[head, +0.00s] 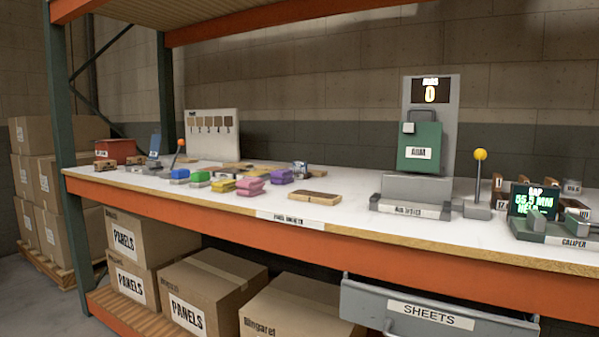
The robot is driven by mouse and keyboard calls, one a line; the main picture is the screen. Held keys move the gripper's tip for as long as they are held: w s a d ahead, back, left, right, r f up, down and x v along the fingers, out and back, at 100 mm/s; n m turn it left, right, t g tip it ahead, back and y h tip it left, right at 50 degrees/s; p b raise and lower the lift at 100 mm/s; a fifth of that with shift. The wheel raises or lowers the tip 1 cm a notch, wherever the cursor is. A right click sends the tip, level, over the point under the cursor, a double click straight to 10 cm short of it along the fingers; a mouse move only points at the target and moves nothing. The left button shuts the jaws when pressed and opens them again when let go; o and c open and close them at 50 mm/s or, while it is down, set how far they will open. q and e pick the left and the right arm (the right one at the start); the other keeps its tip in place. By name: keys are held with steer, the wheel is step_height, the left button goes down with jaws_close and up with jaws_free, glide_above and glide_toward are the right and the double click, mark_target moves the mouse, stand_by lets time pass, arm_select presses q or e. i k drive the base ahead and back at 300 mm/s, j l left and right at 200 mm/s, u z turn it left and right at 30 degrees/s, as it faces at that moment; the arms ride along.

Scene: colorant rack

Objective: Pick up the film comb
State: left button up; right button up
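I cannot pick out the film comb with certainty; the small items on the white shelf top (345,215) are too small to tell apart. A small silvery item (299,168) stands behind the coloured blocks, and its kind is unclear. Neither of my grippers is in view.
Blue (180,173), green (200,176), yellow (221,186), pink (251,187) and purple (281,177) blocks sit left of centre. A wooden piece (307,198) lies nearby. A press (418,150), yellow-knobbed lever (480,180) and caliper station (560,232) stand right. A SHEETS drawer (432,312) hangs below.

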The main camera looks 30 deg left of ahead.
mark_target(298, 167)
steer(key=u, duration=0.3)
steer(key=i+j+u, duration=0.75)
steer(key=j+u, duration=0.15)
steer(key=j, duration=0.1)
